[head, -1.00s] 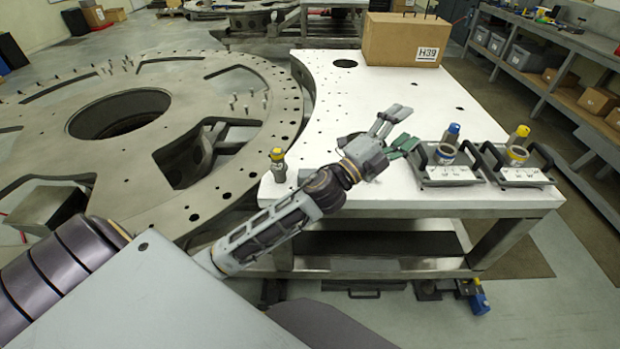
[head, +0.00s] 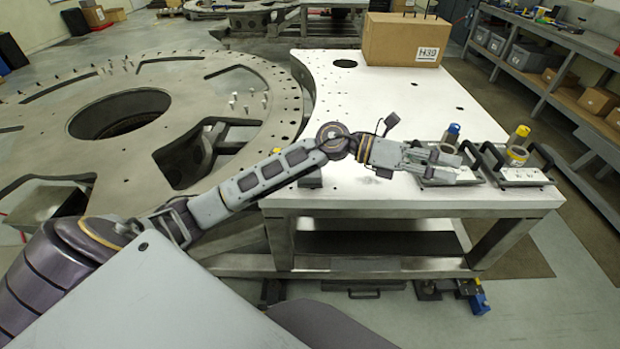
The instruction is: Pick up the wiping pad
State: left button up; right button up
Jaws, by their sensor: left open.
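My left gripper (head: 462,167) is open over the right front part of the white table (head: 440,105), with its fingers pointing right. It overlaps the left tray (head: 436,183) in the picture; I cannot tell whether it touches it. I cannot make out the wiping pad now. A flat green item, perhaps the pad, showed just left of the left tray a second ago; my left gripper and wrist now cover that spot. My right gripper is not in view.
A right tray (head: 527,184) stands beside the left one. Both have dark handles, rings and upright parts with blue (head: 453,129) or yellow (head: 521,131) caps. A cardboard box (head: 400,42) stands at the back. A large turret plate (head: 60,140) fills the left. The table's middle is clear.

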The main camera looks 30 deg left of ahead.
pick_arm(q)
jog(key=a+f+m+g+y, duration=0.3)
jog(key=a+f+m+y, duration=0.1)
jog(key=a+f+y, duration=0.15)
jog(key=y, duration=1.2)
send_over(310, 177)
jog(key=w+a, duration=0.1)
jog(key=w, duration=0.1)
jog(key=f, duration=0.2)
jog(key=shift+s+a+r+g, duration=0.1)
jog(key=shift+s+r+g, duration=0.1)
jog(key=shift+g, duration=0.2)
jog(key=shift+f, duration=0.1)
notch_tip(310, 177, down, 8)
jog(key=shift+w+r+p, duration=0.1)
jog(key=shift+p, duration=0.45)
jog(key=shift+f, duration=0.3)
